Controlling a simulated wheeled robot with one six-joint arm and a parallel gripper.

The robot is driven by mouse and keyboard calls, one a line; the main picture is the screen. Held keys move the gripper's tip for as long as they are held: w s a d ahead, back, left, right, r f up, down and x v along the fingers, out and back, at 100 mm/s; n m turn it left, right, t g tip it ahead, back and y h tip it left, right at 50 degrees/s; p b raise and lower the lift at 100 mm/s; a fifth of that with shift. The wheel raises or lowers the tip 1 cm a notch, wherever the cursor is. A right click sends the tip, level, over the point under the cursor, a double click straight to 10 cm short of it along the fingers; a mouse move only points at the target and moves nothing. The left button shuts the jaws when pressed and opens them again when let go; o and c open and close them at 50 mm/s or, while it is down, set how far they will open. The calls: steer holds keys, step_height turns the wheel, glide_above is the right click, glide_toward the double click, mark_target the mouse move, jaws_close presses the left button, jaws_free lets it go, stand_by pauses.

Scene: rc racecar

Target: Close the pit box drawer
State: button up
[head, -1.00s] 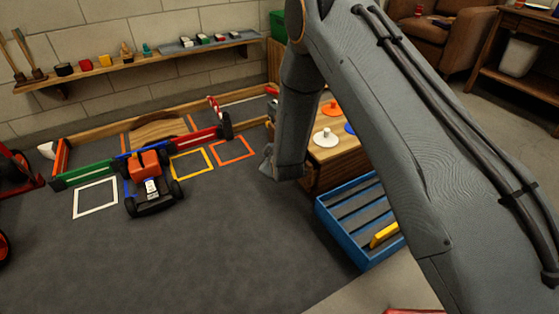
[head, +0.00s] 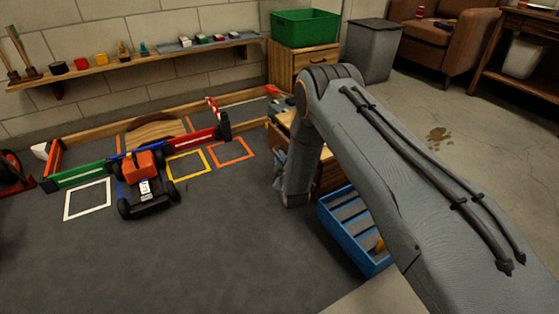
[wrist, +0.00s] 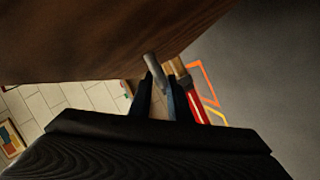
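The wooden pit box (head: 331,173) stands right of the dark mat, largely hidden behind my arm in the head view. In the wrist view, a brown wooden face (wrist: 90,45), apparently the pit box, fills the upper left. A short grey rod (wrist: 153,66), which looks like a handle, stands out near the wood. My gripper (wrist: 160,82) has its two dark fingers a small gap apart, with the rod's end at or between the tips. I cannot tell whether they grip it. The fingertips are not clear in the head view, and neither is how far the drawer stands out.
A blue slatted crate (head: 333,208) with a yellow thing inside is on the floor, partly behind my arm. An orange and black racecar (head: 146,181) is on the mat (head: 215,245) at left. A green bin (head: 305,27) sits on a wooden cabinet. The mat's front is clear.

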steer(key=shift+x, duration=0.8)
steer(key=shift+c, duration=0.4)
jaws_close()
